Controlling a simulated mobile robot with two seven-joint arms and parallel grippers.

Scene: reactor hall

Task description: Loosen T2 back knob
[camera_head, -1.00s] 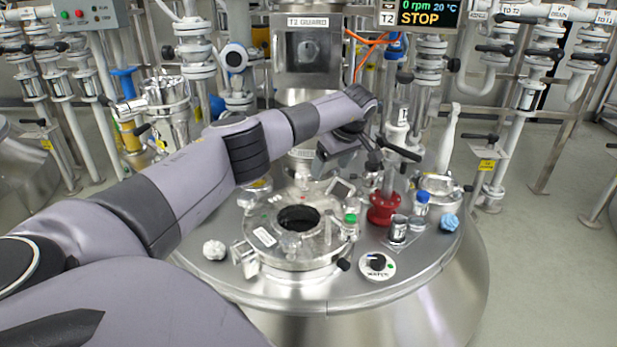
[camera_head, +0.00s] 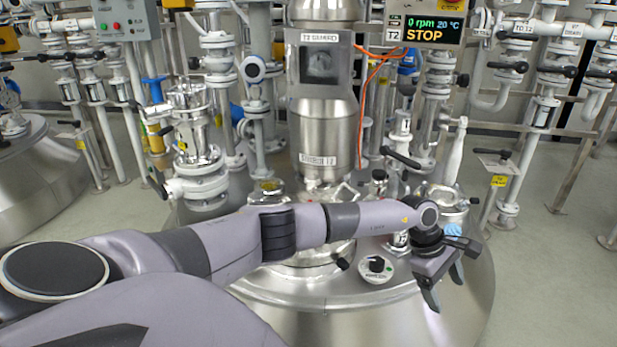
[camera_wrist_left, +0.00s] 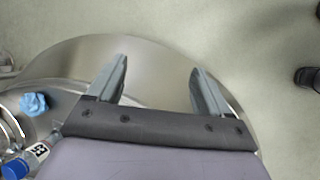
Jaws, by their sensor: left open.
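The T2 vessel (camera_head: 330,302) is a domed steel tank in the middle of the head view. My left arm lies across its top and hides most of the round port, so I cannot make out the back knob. A small black knob (camera_head: 342,264) shows at the port's front right edge. My left gripper (camera_head: 446,288) is open and empty, pointing down over the tank's right front rim. In the left wrist view its two fingers (camera_wrist_left: 158,68) stand apart above bare steel and floor. My right gripper is not in view.
A black dial on a white disc (camera_head: 376,268) sits left of the gripper. The T2 guard column (camera_head: 328,120) and pipes stand behind. The floor at right (camera_head: 560,270) is clear.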

